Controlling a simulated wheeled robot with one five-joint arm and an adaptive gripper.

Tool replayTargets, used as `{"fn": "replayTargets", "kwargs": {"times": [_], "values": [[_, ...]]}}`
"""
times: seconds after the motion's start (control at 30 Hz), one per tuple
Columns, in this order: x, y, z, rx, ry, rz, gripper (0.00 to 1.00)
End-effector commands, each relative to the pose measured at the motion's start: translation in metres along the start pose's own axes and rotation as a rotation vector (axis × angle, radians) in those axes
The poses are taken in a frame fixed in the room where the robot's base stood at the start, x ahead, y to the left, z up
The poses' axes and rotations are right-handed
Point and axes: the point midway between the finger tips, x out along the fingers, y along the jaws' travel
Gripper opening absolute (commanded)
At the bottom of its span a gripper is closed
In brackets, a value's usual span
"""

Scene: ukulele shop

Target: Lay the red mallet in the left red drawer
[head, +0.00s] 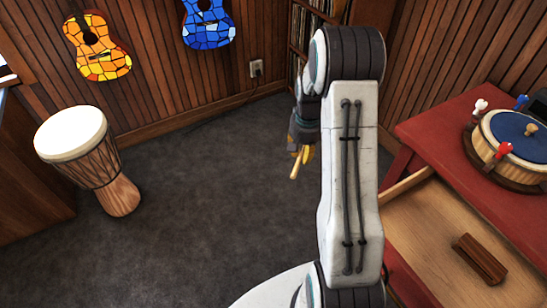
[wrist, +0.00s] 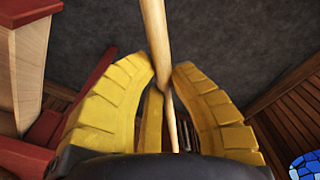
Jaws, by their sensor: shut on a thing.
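My gripper (head: 304,154) is shut on a pale wooden stick (head: 295,172) above the dark floor, left of the red table. In the wrist view the stick (wrist: 154,35) passes between the yellow fingertips (wrist: 165,72). No mallet head shows on it, so its colour cannot be told. An open drawer (head: 420,228) with a pale wooden inside juts from the red table (head: 433,132), to the right of my gripper. My arm hides part of it. A dark brown wooden block (head: 480,259) lies in the drawer.
On the table stands a round drum (head: 512,148) with a blue top, with white (head: 480,105), blue (head: 521,102) and red (head: 503,150) knob-like pieces around it. A djembe (head: 90,155) stands at the left. The floor between is clear.

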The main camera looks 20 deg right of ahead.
Motion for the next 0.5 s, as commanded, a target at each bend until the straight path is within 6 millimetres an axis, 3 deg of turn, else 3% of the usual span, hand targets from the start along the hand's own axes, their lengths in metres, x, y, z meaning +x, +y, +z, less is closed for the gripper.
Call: {"fn": "replayTargets", "kwargs": {"times": [0.03, 0.23, 0.5], "values": [[0.002, 0.025, -0.005, 0.095, 0.005, 0.0, 0.0], [0.002, 0.113, -0.009, 0.454, 0.023, 0.002, 0.0], [0.001, 0.227, 0.016, 0.945, 0.048, 0.005, 0.0]]}}
